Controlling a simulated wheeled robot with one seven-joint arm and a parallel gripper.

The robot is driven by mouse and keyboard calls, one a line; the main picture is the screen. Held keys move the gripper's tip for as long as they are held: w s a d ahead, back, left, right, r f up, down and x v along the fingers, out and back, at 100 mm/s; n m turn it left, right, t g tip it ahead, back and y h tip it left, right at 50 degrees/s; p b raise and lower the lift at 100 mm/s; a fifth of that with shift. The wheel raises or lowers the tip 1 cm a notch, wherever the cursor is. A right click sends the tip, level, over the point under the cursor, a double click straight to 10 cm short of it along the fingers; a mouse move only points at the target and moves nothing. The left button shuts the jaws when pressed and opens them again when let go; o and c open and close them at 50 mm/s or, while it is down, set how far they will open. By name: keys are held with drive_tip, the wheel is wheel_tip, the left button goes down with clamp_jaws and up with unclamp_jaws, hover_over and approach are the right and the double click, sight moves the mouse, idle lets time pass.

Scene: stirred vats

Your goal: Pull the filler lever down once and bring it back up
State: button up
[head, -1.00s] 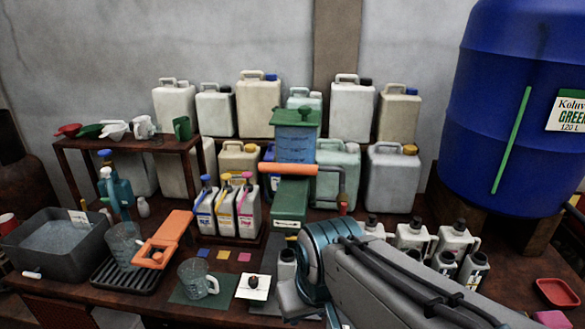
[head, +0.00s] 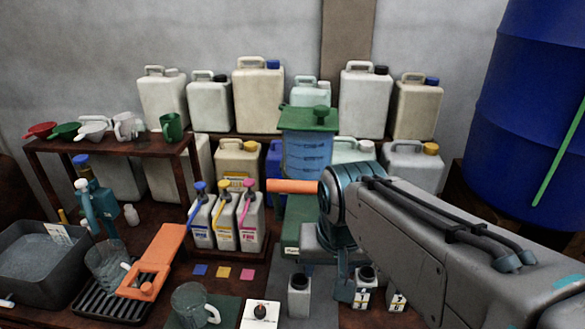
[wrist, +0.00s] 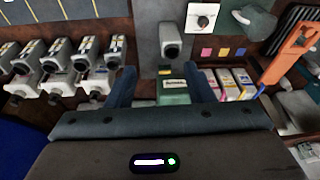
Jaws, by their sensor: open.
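The filler has a blue tank (head: 306,152) with a green lid (head: 308,118) and a green body below. Its lever ends in an orange handle (head: 292,186), which lies level in front of the tank. My arm hides the handle's right end and the crank. My gripper, in the wrist view (wrist: 163,82), is open with nothing between its fingers. The filler's green base (wrist: 174,92) shows beyond and between the fingertips, apart from them. The handle does not show in the wrist view.
A small grey bottle (head: 299,296) stands in front of the filler. Three pump bottles (head: 226,220) stand left of it. Several dark-capped jugs (wrist: 58,55) fill one side of the wrist view.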

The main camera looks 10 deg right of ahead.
drive_tip(key=w+r+m, duration=0.8)
drive_tip(key=r+m, duration=0.1)
drive_tip(key=r, duration=0.1)
drive_tip(key=m+g+b, duration=0.1)
drive_tip(key=m, duration=0.9)
approach(304, 183)
drive_tip(key=f, duration=0.3)
drive_tip(key=w+f, duration=0.1)
drive_tip(key=f, duration=0.2)
drive_tip(key=w+f, duration=0.1)
drive_tip(key=f, duration=0.2)
drive_tip(key=shift+f, duration=0.1)
drive_tip(key=shift+d+b, duration=0.1)
drive_tip(key=shift+b, duration=0.25)
clamp_jaws()
